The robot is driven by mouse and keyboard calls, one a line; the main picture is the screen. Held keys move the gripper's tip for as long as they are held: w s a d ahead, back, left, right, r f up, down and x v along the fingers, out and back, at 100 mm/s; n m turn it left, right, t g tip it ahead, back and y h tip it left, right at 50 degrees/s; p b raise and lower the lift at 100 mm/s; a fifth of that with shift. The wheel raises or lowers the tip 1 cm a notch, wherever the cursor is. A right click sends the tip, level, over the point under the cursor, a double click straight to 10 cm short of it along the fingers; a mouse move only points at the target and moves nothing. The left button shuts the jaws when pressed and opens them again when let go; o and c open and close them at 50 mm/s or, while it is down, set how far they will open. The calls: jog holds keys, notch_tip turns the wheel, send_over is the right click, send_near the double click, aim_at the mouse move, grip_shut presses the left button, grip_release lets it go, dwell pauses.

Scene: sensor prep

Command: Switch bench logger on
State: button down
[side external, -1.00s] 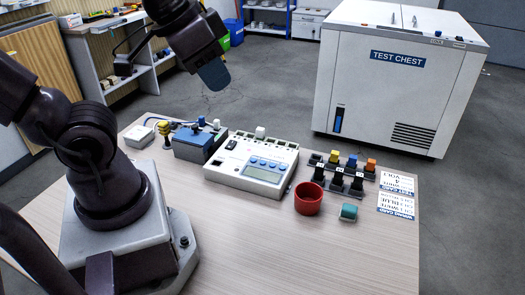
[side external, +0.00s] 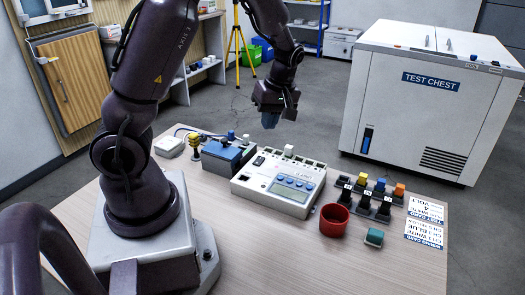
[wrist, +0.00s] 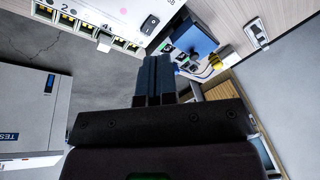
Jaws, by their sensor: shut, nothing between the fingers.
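The bench logger (side external: 283,200) is a white box with a grey display and several blue buttons, in the middle of the table. Its black rocker switch (side external: 258,161) is near the top left of its face. The switch also shows in the wrist view (wrist: 150,24), just beyond the fingertips; I cannot tell its position. My gripper (side external: 270,122) points down in the air above the logger's back edge, apart from it. In the wrist view its blue-grey fingers (wrist: 155,60) are together with nothing between them.
A blue box (side external: 222,158) with terminals stands left of the logger. A white plug (side external: 289,150) sits in the logger's back socket row. A red cup (side external: 333,220), a teal block (side external: 374,237), several coloured plugs in black holders and printed cards (side external: 425,230) lie to the right.

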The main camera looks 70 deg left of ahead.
aim_at(260, 158)
jog(key=shift+w+a+r+n+y, duration=0.25)
jog(key=shift+a+n, duration=0.35)
jog(key=shift+n, duration=0.75)
jog(key=shift+w+a+f+n+y, duration=0.1)
jog(key=shift+w+a+n, duration=0.35)
jog(key=shift+n, duration=0.85)
jog(key=shift+w+a+r+n+y, duration=0.15)
jog(key=shift+a+n, duration=0.6)
jog(key=shift+n, duration=0.6)
jog(key=shift+f, duration=0.15)
jog(key=x, duration=1.2)
jog(key=shift+w+d+f, duration=0.2)
jog(key=shift+w+f, duration=0.05)
jog(key=shift+w, duration=0.05)
jog(key=shift+w+f, duration=0.15)
jog(key=shift+f, duration=0.65)
jog(key=shift+a, duration=0.1)
jog(key=shift+f, duration=0.3)
